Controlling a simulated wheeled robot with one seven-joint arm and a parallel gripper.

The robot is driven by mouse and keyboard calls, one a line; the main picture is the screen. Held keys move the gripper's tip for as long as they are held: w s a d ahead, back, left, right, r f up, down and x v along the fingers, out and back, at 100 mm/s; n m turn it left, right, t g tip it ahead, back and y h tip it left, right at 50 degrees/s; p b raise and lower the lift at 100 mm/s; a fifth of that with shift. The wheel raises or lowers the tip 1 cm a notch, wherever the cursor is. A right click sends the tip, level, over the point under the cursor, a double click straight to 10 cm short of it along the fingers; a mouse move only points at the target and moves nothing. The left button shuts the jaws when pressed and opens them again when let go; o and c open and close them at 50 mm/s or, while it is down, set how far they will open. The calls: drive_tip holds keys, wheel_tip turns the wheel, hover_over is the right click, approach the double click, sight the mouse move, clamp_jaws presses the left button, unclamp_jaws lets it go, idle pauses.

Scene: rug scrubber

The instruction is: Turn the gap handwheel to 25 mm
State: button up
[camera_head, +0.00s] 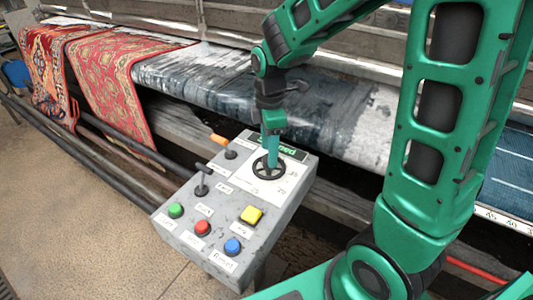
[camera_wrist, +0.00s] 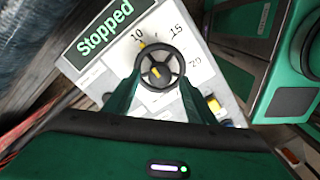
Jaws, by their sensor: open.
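The gap handwheel (camera_head: 268,170) is a black spoked wheel on the upper right part of the grey control panel (camera_head: 190,214). In the wrist view the handwheel (camera_wrist: 177,69) sits on a white dial plate marked 10, 15 and 20. A yellow mark on its upper left rim lies near the 10, and some yellow shows near the hub. My gripper (camera_head: 271,158) points down over the wheel. In the wrist view my open gripper (camera_wrist: 160,80) has one green finger at each side of the wheel's lower half. I cannot tell whether the fingers touch the rim.
A green display (camera_wrist: 104,30) reads "Stopped". The panel also has an orange-handled lever (camera_head: 218,139), a black lever (camera_head: 202,180), and green (camera_head: 176,210), red (camera_head: 202,228), blue (camera_head: 233,246) and yellow (camera_head: 251,214) buttons. Red patterned rugs (camera_head: 105,75) hang over the machine behind.

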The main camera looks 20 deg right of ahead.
drive_tip(key=shift+f, duration=1)
drive_tip(key=c, duration=1.1)
drive_tip(key=shift+o, duration=0.2)
drive_tip(key=shift+a, duration=0.15)
